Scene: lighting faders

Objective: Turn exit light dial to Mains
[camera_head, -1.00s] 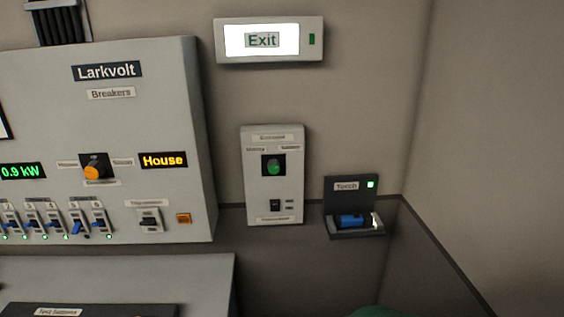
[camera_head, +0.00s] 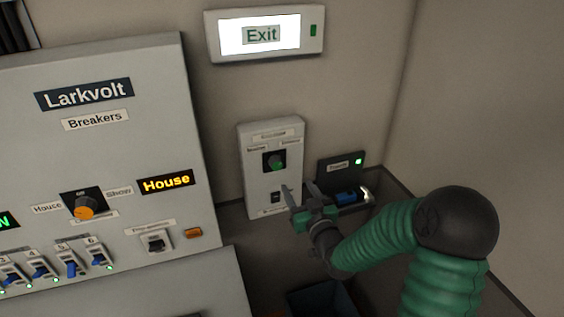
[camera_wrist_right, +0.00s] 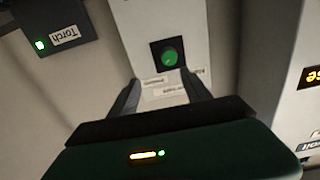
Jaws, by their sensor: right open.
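The exit light dial (camera_head: 274,161) is a round green knob on a black square, set in a pale wall box (camera_head: 257,191) below the lit Exit sign (camera_head: 260,35). My right gripper (camera_head: 299,194) is open and empty, in front of the lower right of the box and below the dial. In the right wrist view the dial (camera_wrist_right: 169,57) shows beyond and between the two fingertips (camera_wrist_right: 157,82), apart from them. The labels beside the dial are too blurred to read surely. My left gripper is not in view.
The torch holder (camera_head: 338,172) with a blue torch (camera_head: 347,197) is on the wall just right of the box, close to my right gripper. The Larkvolt breaker panel (camera_head: 110,140) stands to the left, with an orange dial (camera_head: 85,207) and several switches. A dark bin (camera_head: 322,298) is below.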

